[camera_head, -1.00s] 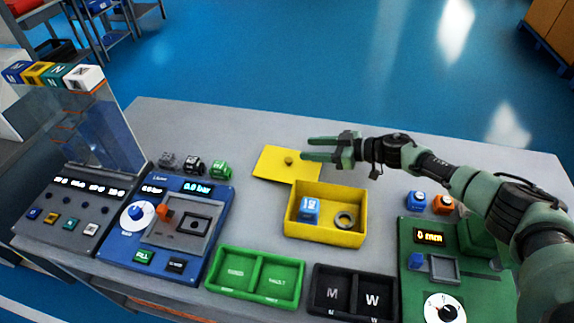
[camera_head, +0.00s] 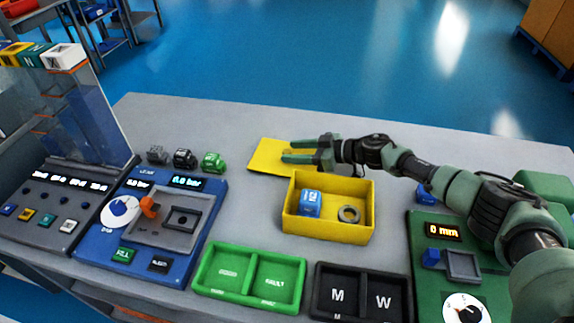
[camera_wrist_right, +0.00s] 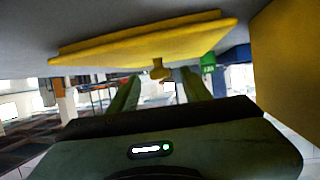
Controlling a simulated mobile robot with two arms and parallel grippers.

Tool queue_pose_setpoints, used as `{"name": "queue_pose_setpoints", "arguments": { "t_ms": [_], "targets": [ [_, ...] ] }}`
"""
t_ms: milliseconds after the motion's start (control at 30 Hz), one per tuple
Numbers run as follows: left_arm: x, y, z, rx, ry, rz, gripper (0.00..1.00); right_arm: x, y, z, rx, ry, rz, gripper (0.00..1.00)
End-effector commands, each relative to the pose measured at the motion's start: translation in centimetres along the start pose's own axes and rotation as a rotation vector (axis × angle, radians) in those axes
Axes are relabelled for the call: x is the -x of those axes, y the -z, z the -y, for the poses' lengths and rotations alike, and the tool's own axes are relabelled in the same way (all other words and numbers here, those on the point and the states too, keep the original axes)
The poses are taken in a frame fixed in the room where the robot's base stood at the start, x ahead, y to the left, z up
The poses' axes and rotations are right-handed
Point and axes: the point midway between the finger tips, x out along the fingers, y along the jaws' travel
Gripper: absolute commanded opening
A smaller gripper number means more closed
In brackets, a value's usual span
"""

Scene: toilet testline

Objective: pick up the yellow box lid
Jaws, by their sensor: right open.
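The yellow box lid (camera_head: 265,158) lies flat on the grey table behind the yellow box (camera_head: 327,229). My right gripper (camera_head: 286,154) is open over the lid, its two green fingers pointing left. Whether the fingers touch the knob cannot be told. My left gripper is not in view.
A blue pressure station (camera_head: 160,215) and small dark and green parts (camera_head: 185,159) stand left of the lid. A green two-compartment tray (camera_head: 250,275) and a black tray (camera_head: 360,292) are in front. A green station (camera_head: 450,262) is at right. The table behind the lid is clear.

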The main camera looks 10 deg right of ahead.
Motion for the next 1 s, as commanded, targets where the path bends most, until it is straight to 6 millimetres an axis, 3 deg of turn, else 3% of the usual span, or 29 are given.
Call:
{"name": "queue_pose_setpoints", "arguments": {
  "t_ms": [33, 133, 467, 500, 667, 1000],
  "targets": [
    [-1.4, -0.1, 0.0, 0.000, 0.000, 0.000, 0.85, -1.0, -0.5, 0.0, 0.004, 0.001, -0.002, 0.48],
    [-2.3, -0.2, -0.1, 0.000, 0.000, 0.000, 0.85, -2.2, -0.4, 0.1, 0.002, 0.002, -0.002, 0.48],
    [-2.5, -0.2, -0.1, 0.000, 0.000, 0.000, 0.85, -2.8, 0.0, 0.0, -0.001, -0.001, 0.000, 0.48],
    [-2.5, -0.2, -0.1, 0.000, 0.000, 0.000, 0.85, -2.8, 0.0, 0.0, -0.001, -0.001, 0.000, 0.45],
    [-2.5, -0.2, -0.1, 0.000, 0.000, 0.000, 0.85, -2.8, 0.0, 0.0, -0.001, -0.001, 0.000, 0.01],
    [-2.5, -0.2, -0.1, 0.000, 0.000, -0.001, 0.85, -2.7, 0.1, 0.0, 0.000, -0.001, 0.000, 0.00]
  ]
}}
